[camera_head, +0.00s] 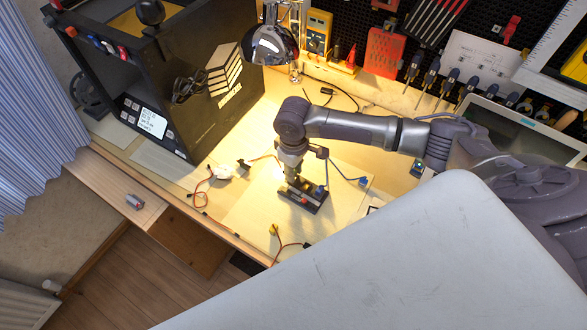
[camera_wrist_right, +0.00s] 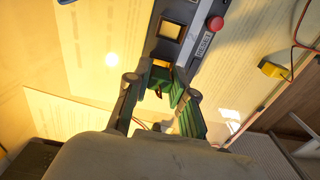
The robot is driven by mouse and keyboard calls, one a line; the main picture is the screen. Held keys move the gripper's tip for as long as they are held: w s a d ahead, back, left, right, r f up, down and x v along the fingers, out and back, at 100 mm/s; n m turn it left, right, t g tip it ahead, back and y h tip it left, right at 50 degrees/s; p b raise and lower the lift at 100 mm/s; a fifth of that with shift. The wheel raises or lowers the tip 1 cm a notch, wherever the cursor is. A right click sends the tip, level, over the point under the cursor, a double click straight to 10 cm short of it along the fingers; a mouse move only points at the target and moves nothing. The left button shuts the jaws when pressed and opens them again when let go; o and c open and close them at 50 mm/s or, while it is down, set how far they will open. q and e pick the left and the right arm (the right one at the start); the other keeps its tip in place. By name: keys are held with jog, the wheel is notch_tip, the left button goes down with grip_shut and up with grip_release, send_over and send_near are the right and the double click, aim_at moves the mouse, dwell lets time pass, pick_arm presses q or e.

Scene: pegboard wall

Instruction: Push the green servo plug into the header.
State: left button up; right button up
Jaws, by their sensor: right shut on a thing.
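My right gripper (camera_head: 289,176) points down at the dark header block (camera_head: 312,202) on the lit bench. In the right wrist view, my right gripper (camera_wrist_right: 161,88) is shut on the green servo plug (camera_wrist_right: 160,74). The plug is at one square opening of the header block (camera_wrist_right: 196,52); I cannot tell how deep it sits. Another square opening beside it looks empty. The block carries a red button and a RESET label. In the head view the green plug is hidden by the gripper. My left gripper is not in view.
A yellow plug (camera_head: 274,229) with red and black wires lies near the bench's front edge. A blue plug (camera_head: 363,181) lies to the block's right. A black enclosure (camera_head: 205,100) stands at left, with a lamp (camera_head: 271,47) behind the gripper.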

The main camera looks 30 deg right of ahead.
jog(key=shift+f+b, duration=0.35)
jog(key=shift+f, duration=0.45)
jog(key=o, duration=0.9)
jog(key=shift+r, duration=0.15)
jog(key=shift+r+p, duration=2.45)
jog(key=shift+p, duration=0.6)
jog(key=shift+f, duration=0.1)
